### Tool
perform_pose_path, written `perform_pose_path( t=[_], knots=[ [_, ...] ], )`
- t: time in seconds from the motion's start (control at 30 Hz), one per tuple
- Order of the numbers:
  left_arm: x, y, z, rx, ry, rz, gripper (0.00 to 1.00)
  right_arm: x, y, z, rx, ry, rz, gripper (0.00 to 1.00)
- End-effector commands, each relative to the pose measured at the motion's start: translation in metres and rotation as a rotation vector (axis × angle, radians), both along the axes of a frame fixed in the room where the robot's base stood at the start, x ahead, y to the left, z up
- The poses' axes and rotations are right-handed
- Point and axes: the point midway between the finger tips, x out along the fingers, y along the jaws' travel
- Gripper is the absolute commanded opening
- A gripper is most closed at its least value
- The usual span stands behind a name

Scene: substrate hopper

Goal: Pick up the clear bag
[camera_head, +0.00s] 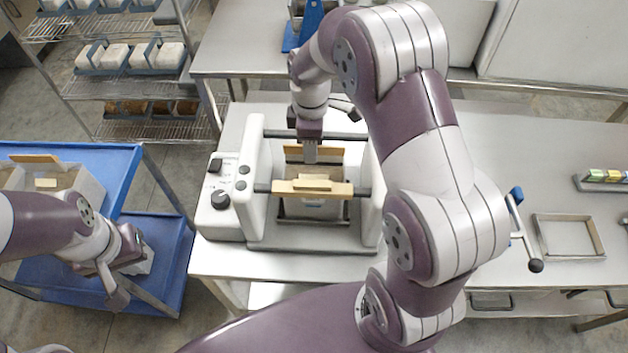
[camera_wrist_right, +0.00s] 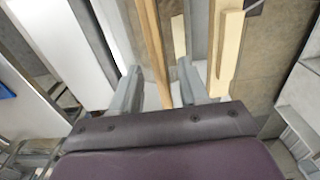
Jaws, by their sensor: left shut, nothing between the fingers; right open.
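No clear bag can be picked out for certain. A greyish, partly see-through panel (camera_head: 318,211) with a small pale label sits inside the white press-like machine (camera_head: 251,180), below its front wooden bar (camera_head: 312,189); I cannot tell whether it is the bag. My right gripper (camera_head: 310,157) points down into the machine, behind the front bar. In the right wrist view the right gripper (camera_wrist_right: 159,88) has its fingers apart, with a wooden strip (camera_wrist_right: 153,45) passing between them. My left gripper (camera_head: 119,297) is shut and empty by the blue cart, at the left.
The blue cart (camera_head: 110,160) carries an open box (camera_head: 85,183). A wire rack (camera_head: 130,91) with white blocks stands at the back left. An empty metal frame (camera_head: 567,236) and a blue-handled tool (camera_head: 517,195) lie right on the steel table (camera_head: 490,140).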

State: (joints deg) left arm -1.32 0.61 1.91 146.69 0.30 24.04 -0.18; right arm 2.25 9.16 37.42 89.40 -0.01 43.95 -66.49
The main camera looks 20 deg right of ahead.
Motion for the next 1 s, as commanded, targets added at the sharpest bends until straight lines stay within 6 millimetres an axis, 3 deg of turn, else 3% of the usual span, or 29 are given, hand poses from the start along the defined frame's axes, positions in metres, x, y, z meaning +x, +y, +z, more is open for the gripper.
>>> perform_pose_path(
  t=[0.1, 0.23, 0.47, 0.6, 1.0],
  knots=[
    [0.000, 0.000, 0.021, 0.000, -0.001, 0.000, 0.00, -0.007, -0.005, -0.016, 0.000, 0.008, 0.000, 0.44],
    [0.000, 0.000, 0.024, 0.000, -0.001, 0.000, 0.00, -0.006, -0.005, -0.038, 0.001, 0.004, 0.001, 0.44],
    [0.000, 0.000, 0.022, 0.000, 0.000, 0.000, 0.00, -0.005, -0.005, -0.044, 0.000, 0.001, 0.000, 0.44],
    [0.000, 0.000, 0.022, 0.000, 0.000, 0.000, 0.00, -0.005, -0.005, -0.044, 0.000, 0.001, 0.000, 0.02],
    [0.000, 0.000, 0.022, 0.000, 0.000, 0.000, 0.00, -0.004, -0.005, -0.041, 0.000, -0.004, 0.000, 0.00]
  ],
)
